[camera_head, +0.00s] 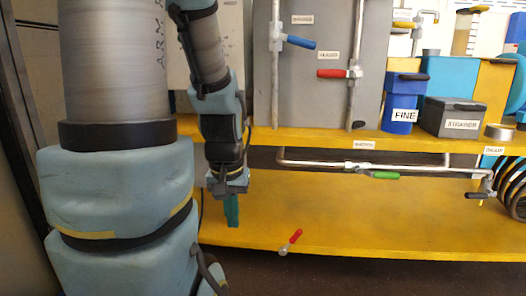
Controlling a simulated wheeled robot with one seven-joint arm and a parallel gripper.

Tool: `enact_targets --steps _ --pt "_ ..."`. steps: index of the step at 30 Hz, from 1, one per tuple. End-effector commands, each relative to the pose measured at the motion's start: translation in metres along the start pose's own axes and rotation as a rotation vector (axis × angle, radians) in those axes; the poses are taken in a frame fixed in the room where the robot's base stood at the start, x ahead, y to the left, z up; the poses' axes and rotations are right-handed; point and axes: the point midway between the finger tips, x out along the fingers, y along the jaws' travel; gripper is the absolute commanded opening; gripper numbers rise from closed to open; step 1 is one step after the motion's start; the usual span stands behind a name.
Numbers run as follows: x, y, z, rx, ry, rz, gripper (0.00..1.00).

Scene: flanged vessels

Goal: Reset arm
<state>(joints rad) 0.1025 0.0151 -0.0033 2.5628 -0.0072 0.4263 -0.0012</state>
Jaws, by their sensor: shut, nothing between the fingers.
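My arm comes down from the top left of the head view in two large grey and pale blue sections. Its far end hangs lower, left of centre. My gripper (231,212) points down with its green fingers shut, and I see nothing between them. It hangs in front of the lower yellow shelf (330,212), below the upper shelf's edge; I cannot tell its exact distance from either.
Pipes with a blue-handled valve (301,42), red-handled valve (333,73) and green-handled valve (385,176) stand to the right. A blue "FINE" box (403,98) and a grey box (452,118) sit on the upper shelf. A red-handled lever (291,240) is low in front.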

Motion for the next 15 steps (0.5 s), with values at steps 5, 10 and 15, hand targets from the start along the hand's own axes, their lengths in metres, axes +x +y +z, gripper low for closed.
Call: enact_targets --steps 5,10,15 --pt "-0.044 0.001 -0.007 0.001 0.0 0.0 0.0" --pt "-0.088 0.001 -0.014 0.001 0.001 0.0 0.0" --pt "-0.142 0.001 -0.021 0.001 0.001 0.0 0.0"
